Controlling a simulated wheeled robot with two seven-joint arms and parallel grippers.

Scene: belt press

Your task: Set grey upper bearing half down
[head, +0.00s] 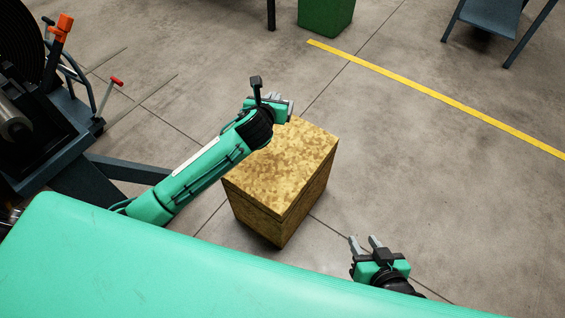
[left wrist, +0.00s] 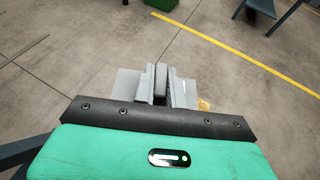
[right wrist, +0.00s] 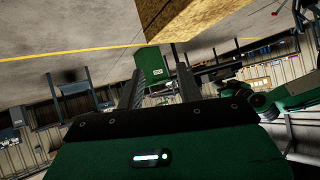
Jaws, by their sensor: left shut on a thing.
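The grey upper bearing half (left wrist: 127,84) is in the jaws of my left gripper (left wrist: 161,88), with grey parts showing on both sides of the fingers in the left wrist view. In the head view my left gripper (head: 283,106) is at the far left corner of a wooden block (head: 280,165), and only a little grey shows at its tip. I cannot tell whether the bearing half touches the block. My right gripper (head: 365,243) is open and empty, low and to the right of the block; its spread fingers also show in the right wrist view (right wrist: 158,85).
A dark machine (head: 40,110) with red-handled levers stands at the left. A green bin (head: 325,15) and a blue-grey table (head: 490,15) are at the back. A yellow line (head: 440,98) crosses the open concrete floor at the right.

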